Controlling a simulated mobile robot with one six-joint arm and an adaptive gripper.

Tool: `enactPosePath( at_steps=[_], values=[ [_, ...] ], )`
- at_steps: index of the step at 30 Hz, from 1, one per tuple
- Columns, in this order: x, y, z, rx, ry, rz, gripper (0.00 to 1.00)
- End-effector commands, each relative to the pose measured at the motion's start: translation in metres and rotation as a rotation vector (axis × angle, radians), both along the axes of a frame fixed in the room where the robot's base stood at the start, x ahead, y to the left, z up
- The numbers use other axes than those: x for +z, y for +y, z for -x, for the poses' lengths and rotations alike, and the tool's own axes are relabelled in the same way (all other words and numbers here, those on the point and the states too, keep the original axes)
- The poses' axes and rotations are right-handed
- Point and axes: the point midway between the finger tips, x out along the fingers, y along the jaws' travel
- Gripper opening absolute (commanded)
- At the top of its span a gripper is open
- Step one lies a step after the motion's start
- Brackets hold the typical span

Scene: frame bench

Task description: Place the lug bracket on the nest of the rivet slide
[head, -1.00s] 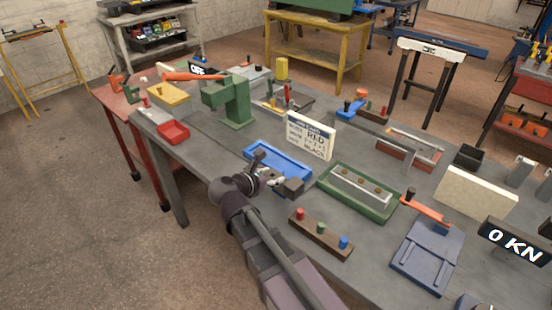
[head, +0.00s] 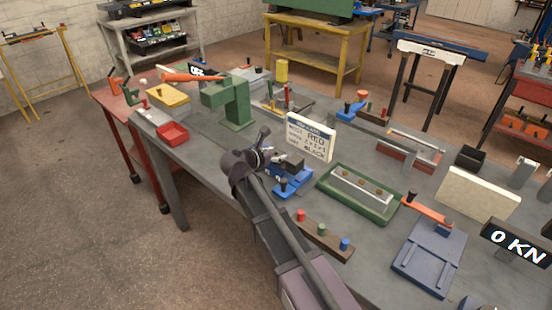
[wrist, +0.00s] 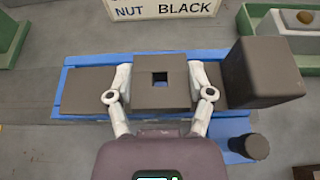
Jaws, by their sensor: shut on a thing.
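The lug bracket is a dark brown-grey piece. In the wrist view its middle block with a square hole (wrist: 161,80) sits between my gripper's fingers (wrist: 160,95), which are closed on its two sides. A large dark cube (wrist: 265,80) stands at the right and seems to be part of it; it also shows in the head view (head: 291,161). The blue rivet slide (wrist: 85,59) lies directly beneath, with a dark knob (wrist: 256,146) at its near right. In the head view the slide (head: 296,182) is partly hidden by my arm. Contact between bracket and nest cannot be told.
A white card (head: 311,138) stands just behind the slide. A green tray (head: 372,211) with a grey bar is to its right. A brown strip with coloured pegs (head: 323,238) lies in front. A green press (head: 236,104) stands back left.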

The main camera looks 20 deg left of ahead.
Motion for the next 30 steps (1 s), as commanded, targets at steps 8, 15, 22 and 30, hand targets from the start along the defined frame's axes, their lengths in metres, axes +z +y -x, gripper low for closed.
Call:
enactPosePath(
  at_steps=[8,15,22,30],
  values=[
    [0.000,0.002,-0.006,0.000,-0.001,0.002,0.07],
    [-0.011,0.007,-0.027,0.000,-0.001,0.001,0.07],
    [-0.031,0.007,-0.026,0.000,-0.001,0.001,0.07],
    [-0.038,0.007,-0.026,0.000,-0.001,0.002,0.07]
  ],
)
